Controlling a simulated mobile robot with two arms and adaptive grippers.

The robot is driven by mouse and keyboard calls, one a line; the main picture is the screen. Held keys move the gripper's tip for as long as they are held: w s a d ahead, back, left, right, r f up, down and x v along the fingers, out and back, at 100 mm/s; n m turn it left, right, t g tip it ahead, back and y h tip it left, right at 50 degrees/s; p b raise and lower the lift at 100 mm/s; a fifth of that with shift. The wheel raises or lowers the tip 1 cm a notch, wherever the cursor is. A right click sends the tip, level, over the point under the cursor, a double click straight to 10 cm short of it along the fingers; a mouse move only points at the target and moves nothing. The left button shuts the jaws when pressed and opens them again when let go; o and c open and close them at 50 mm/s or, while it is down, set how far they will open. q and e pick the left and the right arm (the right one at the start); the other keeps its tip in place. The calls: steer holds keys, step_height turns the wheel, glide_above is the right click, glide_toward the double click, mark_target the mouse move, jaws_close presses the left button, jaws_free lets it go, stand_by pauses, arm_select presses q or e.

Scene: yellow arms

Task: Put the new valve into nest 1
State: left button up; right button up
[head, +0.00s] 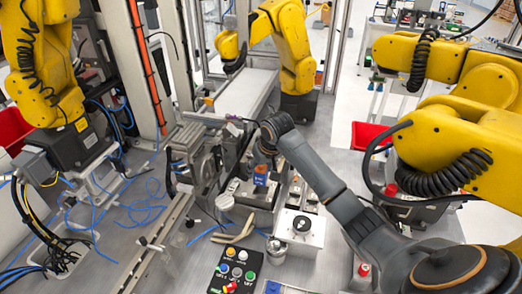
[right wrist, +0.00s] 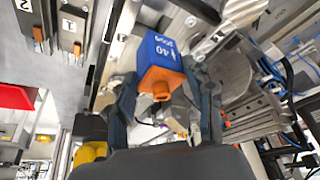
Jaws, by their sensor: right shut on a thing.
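A valve with a blue body and an orange end (right wrist: 162,62) sits between the fingers of my right gripper (right wrist: 163,88). White lettering with "40" shows on its blue face. In the head view the blue valve (head: 260,180) is below my right wrist, above the grey bench fixtures; the right gripper (head: 263,162) is partly hidden by its own arm. Plates marked "1" (right wrist: 68,24) and "2" (right wrist: 26,8) stand at the upper left of the right wrist view, apart from the gripper. Whether the valve touches anything below is unclear. My left gripper is not in view.
A button box (head: 234,271) stands at the front, with a white box with a black knob (head: 300,229) to its right. Metal rails and a clamp fixture (head: 195,155) are left of the valve. Yellow robot arms (head: 285,40) surround the bench. Blue cables lie at left.

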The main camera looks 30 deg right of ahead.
mark_target(261, 179)
steer(key=shift+w+d+f, duration=0.1)
steer(key=shift+d+f, duration=0.1)
steer(key=shift+f, duration=0.1)
steer(key=shift+s+a+f, duration=0.2)
steer(key=shift+s+f, duration=0.05)
steer(key=shift+f, duration=1)
steer(key=shift+w+d+f, duration=0.1)
steer(key=shift+f, duration=0.8)
arm_select(q)
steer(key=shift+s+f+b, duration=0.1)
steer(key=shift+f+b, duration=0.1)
steer(key=shift+b, duration=0.1)
arm_select(e)
steer(key=shift+f, duration=1.05)
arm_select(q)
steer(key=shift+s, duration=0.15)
arm_select(e)
steer(key=shift+f, duration=0.25)
